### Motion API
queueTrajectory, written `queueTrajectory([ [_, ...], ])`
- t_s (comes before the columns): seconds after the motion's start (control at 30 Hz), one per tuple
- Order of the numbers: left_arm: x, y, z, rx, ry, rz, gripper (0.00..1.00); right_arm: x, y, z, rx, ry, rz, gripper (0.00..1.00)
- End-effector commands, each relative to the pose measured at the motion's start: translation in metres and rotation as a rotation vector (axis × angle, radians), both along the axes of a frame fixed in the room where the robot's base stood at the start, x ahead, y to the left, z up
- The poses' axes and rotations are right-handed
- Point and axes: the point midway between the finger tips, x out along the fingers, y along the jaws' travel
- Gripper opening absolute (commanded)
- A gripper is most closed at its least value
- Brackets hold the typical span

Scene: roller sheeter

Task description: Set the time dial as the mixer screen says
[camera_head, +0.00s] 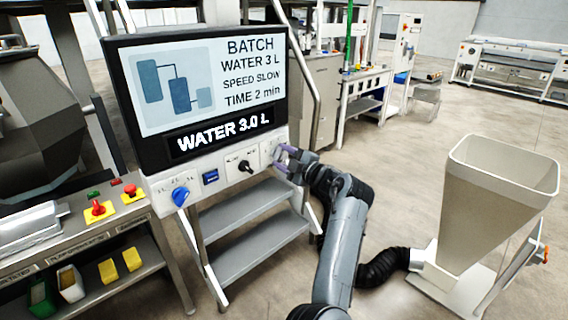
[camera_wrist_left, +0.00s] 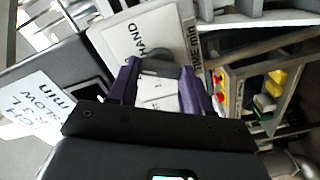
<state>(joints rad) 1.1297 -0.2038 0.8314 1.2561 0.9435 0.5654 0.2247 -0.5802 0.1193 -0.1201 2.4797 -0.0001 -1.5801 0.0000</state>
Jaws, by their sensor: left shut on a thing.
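The mixer screen (camera_head: 200,85) reads BATCH, WATER 3 L, SPEED SLOW, TIME 2 min, with WATER 3.0 L in a lower strip. Below it is a pale control panel (camera_head: 222,184). My left gripper (camera_head: 280,160) is at the panel's right end, largely covering the time dial there. My right gripper is not in view.
A blue knob (camera_head: 180,196), a small blue switch (camera_head: 210,177) and a black speed knob (camera_head: 245,167) sit left of my gripper on the panel. Grey steps (camera_head: 250,235) stand below. A beige hopper (camera_head: 495,205) stands at the right, with open floor behind.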

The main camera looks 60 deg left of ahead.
Motion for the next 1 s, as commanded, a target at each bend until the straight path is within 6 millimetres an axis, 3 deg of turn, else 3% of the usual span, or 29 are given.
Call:
queueTrajectory([
  [0.5,0.000,0.000,-0.005,0.084,-0.482,0.000,0.18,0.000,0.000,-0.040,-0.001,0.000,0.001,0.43],
  [1.0,0.000,0.000,-0.003,0.146,-0.819,0.000,0.18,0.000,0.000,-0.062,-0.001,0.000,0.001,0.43],
])
